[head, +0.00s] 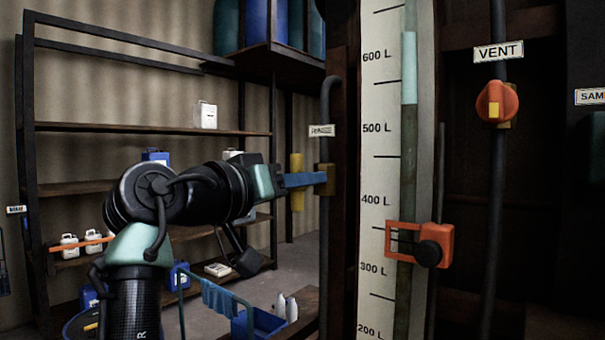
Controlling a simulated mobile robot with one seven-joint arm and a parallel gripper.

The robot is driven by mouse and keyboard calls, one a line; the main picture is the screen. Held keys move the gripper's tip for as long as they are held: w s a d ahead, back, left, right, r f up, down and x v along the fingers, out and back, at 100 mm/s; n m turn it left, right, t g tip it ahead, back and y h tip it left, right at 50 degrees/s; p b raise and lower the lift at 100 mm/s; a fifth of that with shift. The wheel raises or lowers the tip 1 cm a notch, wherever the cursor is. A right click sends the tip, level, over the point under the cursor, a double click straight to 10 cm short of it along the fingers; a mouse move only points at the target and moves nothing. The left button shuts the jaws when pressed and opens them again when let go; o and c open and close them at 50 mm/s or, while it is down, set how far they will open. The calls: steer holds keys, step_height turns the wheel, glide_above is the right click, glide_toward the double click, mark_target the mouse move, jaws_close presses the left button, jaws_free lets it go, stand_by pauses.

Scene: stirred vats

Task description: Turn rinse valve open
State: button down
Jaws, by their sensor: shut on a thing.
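The rinse valve has a brass-coloured body (325,180) on the dark vertical pipe, just left of the tall level gauge. A small white label (321,130) sits above it, with text too blurred to read surely. A blue bar (305,180), which looks like the valve's lever, points left from the body, almost level and across the pipe. My gripper (281,181) comes in from the left and is shut on the lever's outer end. The fingertips are small and partly hidden, so the exact grip is hard to see.
The level gauge (374,170) with an orange clamp (420,246) stands right of the valve. The vent valve (497,101) has an orange knob, farther right. A yellow upright piece (297,162) shows behind the lever. Shelves (150,128) with jugs stand behind my arm.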

steer(key=n+p, duration=0.2)
steer(key=n, duration=0.3)
steer(key=shift+r, duration=0.1)
steer(key=c, duration=1.5)
jaws_free()
steer(key=shift+n+p, duration=0.35)
steer(key=shift+n, duration=0.75)
steer(key=shift+o, duration=0.5)
steer(key=shift+f, duration=0.25)
steer(key=o, duration=1.3)
steer(key=shift+r, duration=0.1)
